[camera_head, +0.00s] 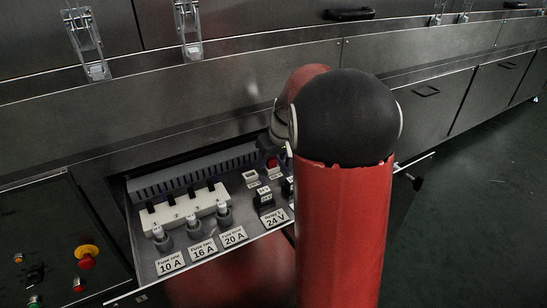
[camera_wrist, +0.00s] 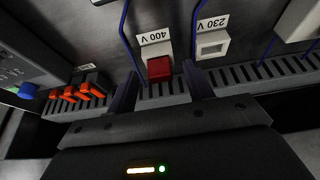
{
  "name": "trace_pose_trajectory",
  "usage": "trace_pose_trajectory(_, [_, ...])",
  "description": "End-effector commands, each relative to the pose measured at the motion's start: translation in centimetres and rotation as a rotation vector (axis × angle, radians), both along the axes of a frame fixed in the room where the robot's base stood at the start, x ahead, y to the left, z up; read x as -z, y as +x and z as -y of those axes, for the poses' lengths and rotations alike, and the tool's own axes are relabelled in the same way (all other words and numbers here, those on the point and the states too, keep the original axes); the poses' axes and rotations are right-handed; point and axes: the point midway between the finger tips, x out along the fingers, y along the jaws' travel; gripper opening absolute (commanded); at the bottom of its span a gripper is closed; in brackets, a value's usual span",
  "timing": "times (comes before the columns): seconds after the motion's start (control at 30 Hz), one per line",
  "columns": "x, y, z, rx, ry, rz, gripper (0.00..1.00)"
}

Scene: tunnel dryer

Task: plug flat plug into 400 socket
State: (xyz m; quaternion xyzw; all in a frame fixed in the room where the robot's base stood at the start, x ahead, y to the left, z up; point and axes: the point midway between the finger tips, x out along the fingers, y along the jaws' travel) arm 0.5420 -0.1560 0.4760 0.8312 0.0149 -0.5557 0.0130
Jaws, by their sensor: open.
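In the wrist view, a red block (camera_wrist: 159,69) sits at the white 400 V socket (camera_wrist: 156,48). I cannot tell for sure whether the red block is the flat plug. The white 230 V socket (camera_wrist: 212,45) to its right shows an empty pale face. My gripper (camera_wrist: 161,83) is open, with one finger on either side of the red block; I cannot tell whether they touch it. In the head view a small red piece (camera_head: 272,163) shows on the panel below my wrist. My arm hides the fingers there.
The drawer panel holds a white fuse strip (camera_head: 185,211), several labelled fuses and a 24 V relay (camera_head: 265,200). In the wrist view, orange levers (camera_wrist: 92,86) stand at left, blue wires run beside the sockets, and a slotted grey duct (camera_wrist: 165,90) lies below. A yellow and red emergency button (camera_head: 86,256) is at left.

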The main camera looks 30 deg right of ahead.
Motion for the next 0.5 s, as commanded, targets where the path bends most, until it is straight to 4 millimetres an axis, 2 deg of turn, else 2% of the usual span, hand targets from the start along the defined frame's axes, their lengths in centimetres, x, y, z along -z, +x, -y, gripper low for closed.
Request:
trace_pose_trajectory(0.3, [-4.7, -1.8, 0.1, 0.000, -0.001, 0.003, 0.52])
trace_pose_trajectory(0.5, [-6.8, -2.7, 0.1, 0.001, 0.000, 0.002, 0.52])
